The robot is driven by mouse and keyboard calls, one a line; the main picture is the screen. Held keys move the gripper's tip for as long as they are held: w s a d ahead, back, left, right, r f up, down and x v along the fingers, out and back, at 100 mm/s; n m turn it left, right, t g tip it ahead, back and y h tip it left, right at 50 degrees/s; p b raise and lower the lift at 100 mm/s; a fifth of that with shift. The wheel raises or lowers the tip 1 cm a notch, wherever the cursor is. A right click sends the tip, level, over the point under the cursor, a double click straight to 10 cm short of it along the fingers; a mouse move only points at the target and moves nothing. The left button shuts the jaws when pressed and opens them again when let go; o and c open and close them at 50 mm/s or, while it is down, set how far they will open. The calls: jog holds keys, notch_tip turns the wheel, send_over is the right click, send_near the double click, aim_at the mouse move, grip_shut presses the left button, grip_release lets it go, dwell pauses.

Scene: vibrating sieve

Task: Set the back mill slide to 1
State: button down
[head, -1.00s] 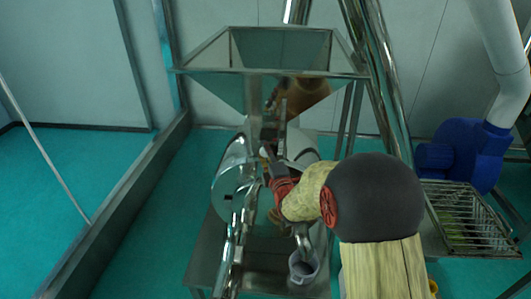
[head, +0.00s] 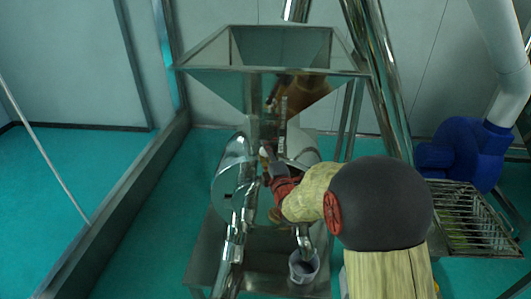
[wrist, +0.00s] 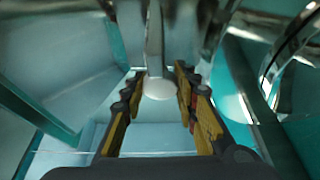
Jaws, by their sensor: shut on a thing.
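The steel mill has a wide hopper (head: 225,85) above a round drum (head: 228,190). The slide is at the neck below the hopper, and its pale rounded end (wrist: 159,89) shows in the wrist view between my fingers. My gripper (head: 267,158) reaches the neck from the right in the head view. In the wrist view, the yellow-padded fingers of my gripper (wrist: 160,78) stand either side of the pale end and hold it. My fingers and wrist hide much of the slide in the head view. I cannot read any scale marks.
A small grey cup (head: 303,267) sits under a spout at the mill's front. Shiny pipes (head: 380,90) rise behind on the right. A blue blower (head: 465,150) and a slatted metal tray (head: 470,215) stand at the right. Green floor (head: 130,180) is open at left.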

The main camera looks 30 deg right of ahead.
jog(key=shift+s+a+f+b, duration=0.25)
jog(key=shift+s+b, duration=0.1)
jog(key=shift+b, duration=0.05)
jog(key=shift+s+a+r, duration=0.15)
jog(key=shift+s+a, duration=0.05)
jog(key=shift+s, duration=0.15)
jog(key=shift+w, duration=0.1)
jog(key=c, duration=1.4)
grip_release()
jog(key=v, duration=1.2)
jog(key=shift+d, duration=0.1)
